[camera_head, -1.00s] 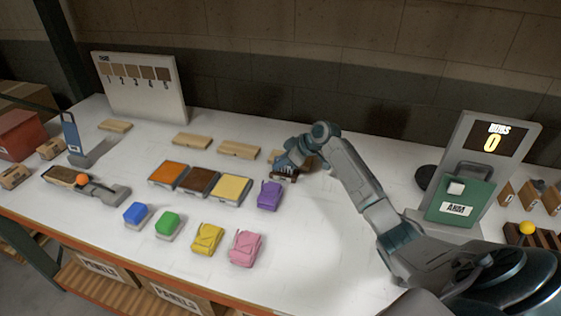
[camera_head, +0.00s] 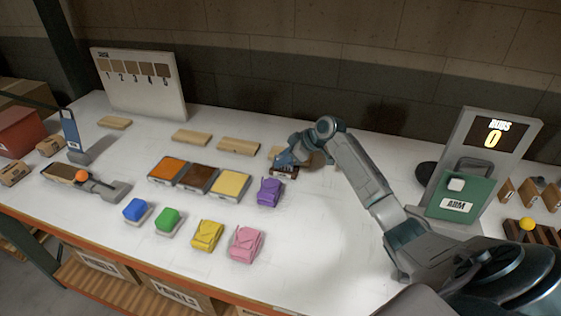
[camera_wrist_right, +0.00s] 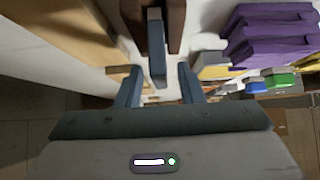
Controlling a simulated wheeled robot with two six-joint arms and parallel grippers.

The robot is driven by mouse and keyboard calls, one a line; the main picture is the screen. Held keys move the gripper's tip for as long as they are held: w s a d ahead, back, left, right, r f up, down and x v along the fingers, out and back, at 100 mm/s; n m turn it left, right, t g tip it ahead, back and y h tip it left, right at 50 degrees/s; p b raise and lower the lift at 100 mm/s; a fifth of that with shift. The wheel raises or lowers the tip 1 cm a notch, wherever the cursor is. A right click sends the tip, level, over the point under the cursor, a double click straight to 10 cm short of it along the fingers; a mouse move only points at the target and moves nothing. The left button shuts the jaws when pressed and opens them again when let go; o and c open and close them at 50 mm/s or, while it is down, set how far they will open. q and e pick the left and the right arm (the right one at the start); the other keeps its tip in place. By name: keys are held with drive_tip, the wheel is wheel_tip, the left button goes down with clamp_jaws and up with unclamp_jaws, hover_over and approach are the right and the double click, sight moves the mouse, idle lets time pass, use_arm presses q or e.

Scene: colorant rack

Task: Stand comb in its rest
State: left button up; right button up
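The comb (camera_wrist_right: 157,60) shows in the right wrist view as a narrow blue-grey piece with a pale end. It stands between the two brown walls of what looks like its rest (camera_wrist_right: 176,22). In the head view the brown rest (camera_head: 286,174) lies just under my right gripper (camera_head: 284,164), and the comb is mostly hidden there. In the right wrist view my right gripper (camera_wrist_right: 158,92) is open, with one finger on each side of the comb and a gap to each. My left gripper is not in view.
A purple block (camera_head: 269,191) stands close in front of the rest. Orange, brown and yellow trays (camera_head: 230,185) lie to the left, wooden blocks (camera_head: 238,147) behind. A green panel (camera_head: 462,194) stands at right.

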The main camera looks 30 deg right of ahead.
drive_tip(key=b+v, duration=0.1)
drive_tip(key=v, duration=0.3)
drive_tip(key=shift+s+d, duration=0.2)
drive_tip(key=shift+s, duration=0.05)
drive_tip(key=shift+s+d+r+b, duration=0.2)
drive_tip(key=shift+s+r+b, duration=0.1)
drive_tip(key=shift+r, duration=0.3)
idle(0.7)
